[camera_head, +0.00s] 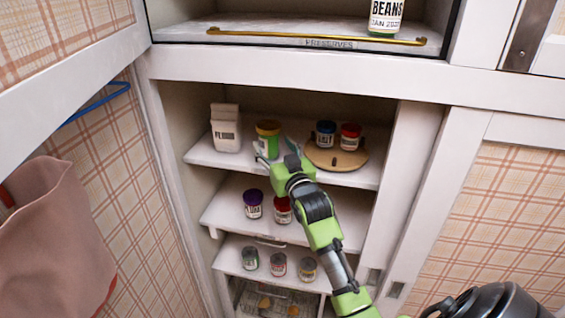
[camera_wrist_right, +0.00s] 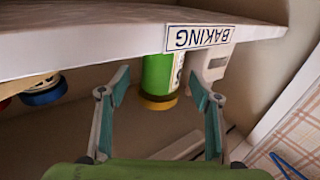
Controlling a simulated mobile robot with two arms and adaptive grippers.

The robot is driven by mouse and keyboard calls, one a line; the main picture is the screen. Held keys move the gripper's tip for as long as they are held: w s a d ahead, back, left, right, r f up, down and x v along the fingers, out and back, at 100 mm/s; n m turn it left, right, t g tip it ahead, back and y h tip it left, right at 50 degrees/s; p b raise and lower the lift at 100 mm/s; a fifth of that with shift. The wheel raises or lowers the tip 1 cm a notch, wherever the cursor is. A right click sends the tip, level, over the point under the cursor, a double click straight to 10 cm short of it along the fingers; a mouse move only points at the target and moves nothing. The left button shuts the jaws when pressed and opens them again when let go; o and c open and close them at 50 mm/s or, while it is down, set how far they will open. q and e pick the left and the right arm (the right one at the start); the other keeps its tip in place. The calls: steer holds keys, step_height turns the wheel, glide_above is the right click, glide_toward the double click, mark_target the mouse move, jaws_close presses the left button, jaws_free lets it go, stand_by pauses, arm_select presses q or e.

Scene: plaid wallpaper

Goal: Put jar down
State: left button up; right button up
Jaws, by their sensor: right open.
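A green jar with a yellow lid (camera_head: 268,138) stands upright on the upper cupboard shelf (camera_head: 331,178), between a flour carton and a round wooden board. My right gripper (camera_head: 275,150) is in front of the jar, with its fingers open. In the right wrist view, which is upside down, the jar (camera_wrist_right: 158,76) shows between and beyond the two spread fingers (camera_wrist_right: 160,80). A "BAKING" label (camera_wrist_right: 199,38) on the shelf edge hides the jar's lower part there. Whether a finger touches the jar, I cannot tell. My left gripper is not in view.
The flour carton (camera_head: 226,128) stands close left of the jar. The wooden board (camera_head: 337,156) at right carries a blue-lidded jar (camera_head: 326,134) and a red-lidded jar (camera_head: 349,137). Lower shelves hold more jars. The "PRESERVES" shelf (camera_head: 300,42) is above.

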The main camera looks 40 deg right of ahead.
steer(key=b+v, duration=0.2)
steer(key=v, duration=0.6)
steer(key=shift+s, duration=0.4)
steer(key=a+f+n+g+y, duration=0.2)
steer(key=a+f, duration=0.4)
steer(key=f, duration=0.7)
steer(key=a+f+n+g+y, duration=0.15)
steer(key=a+f, duration=0.45)
steer(key=f, duration=0.6)
steer(key=s+a+f+g+y, duration=0.1)
steer(key=s+f+g, duration=0.15)
steer(key=f, duration=0.55)
steer(key=s+a+f+g, duration=0.1)
steer(key=s+f, duration=0.3)
steer(key=f, duration=0.3)
steer(key=s+a+f+g+y, duration=0.15)
steer(key=s+f, duration=0.25)
steer(key=f, duration=0.4)
steer(key=s+a+f+n+g, duration=0.15)
steer(key=s+f+g, duration=0.25)
steer(key=s+f, duration=1.4)
steer(key=s+f+g, duration=0.2)
steer(key=s, duration=0.8)
steer(key=s+f+g+h, duration=0.1)
steer(key=s+f+g, duration=0.1)
steer(key=s, duration=0.8)
steer(key=shift+s+d+f, duration=0.25)
steer(key=shift+s+f, duration=0.15)
steer(key=shift+f, duration=0.4)
steer(key=shift+s, duration=0.1)
